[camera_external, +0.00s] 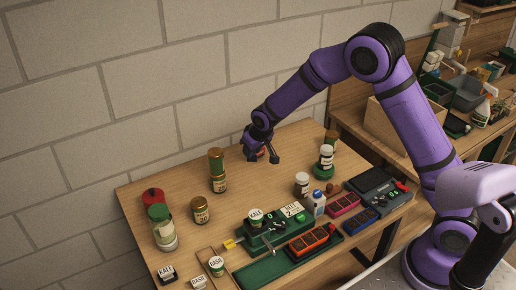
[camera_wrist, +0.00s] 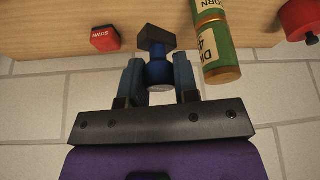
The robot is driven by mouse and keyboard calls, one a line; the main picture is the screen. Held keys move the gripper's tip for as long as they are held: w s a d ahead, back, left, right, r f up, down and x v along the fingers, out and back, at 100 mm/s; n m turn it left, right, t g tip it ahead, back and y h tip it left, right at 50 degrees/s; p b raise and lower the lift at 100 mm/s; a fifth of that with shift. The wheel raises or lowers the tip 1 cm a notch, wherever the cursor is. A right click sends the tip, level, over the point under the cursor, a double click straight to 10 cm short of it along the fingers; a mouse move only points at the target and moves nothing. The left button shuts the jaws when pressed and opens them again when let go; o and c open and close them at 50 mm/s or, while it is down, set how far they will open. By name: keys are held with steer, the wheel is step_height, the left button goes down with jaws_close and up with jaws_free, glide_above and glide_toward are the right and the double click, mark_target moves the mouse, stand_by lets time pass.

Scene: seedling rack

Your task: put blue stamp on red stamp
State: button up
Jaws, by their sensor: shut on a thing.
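My gripper (camera_wrist: 158,75) is shut on the blue stamp (camera_wrist: 157,68), its fingers on either side of the round blue handle. The stamp's dark block end (camera_wrist: 156,37) points away from my gripper. In the external view my gripper (camera_external: 262,157) is over the back of the table near the wall; the blue stamp cannot be made out there. A small item with a reddish-brown knob (camera_external: 329,187) stands right of the white-capped jars and may be the red stamp; I cannot tell for sure.
A red block marked DOWN (camera_wrist: 104,39) lies near my gripper. A green tray (camera_external: 262,276), dark device (camera_external: 375,186) and white-capped jar (camera_external: 302,184) crowd the front and right.

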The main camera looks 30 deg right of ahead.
steer(key=w+d+m, duration=0.1)
steer(key=d+m, duration=0.1)
steer(key=d, duration=1)
steer(key=s+x, duration=0.1)
steer(key=x, duration=0.4)
steer(key=shift+h, duration=0.4)
steer(key=w, duration=0.5)
steer(key=w+f, duration=0.1)
steer(key=w, duration=0.4)
steer(key=w+f, duration=0.1)
steer(key=w, duration=0.4)
steer(key=shift+w+d+f, duration=0.15)
steer(key=shift+w, duration=0.2)
steer(key=shift+f, duration=1.75)
steer(key=shift+s, duration=0.1)
steer(key=o, duration=0.9)
steer(key=shift+f, duration=0.1)
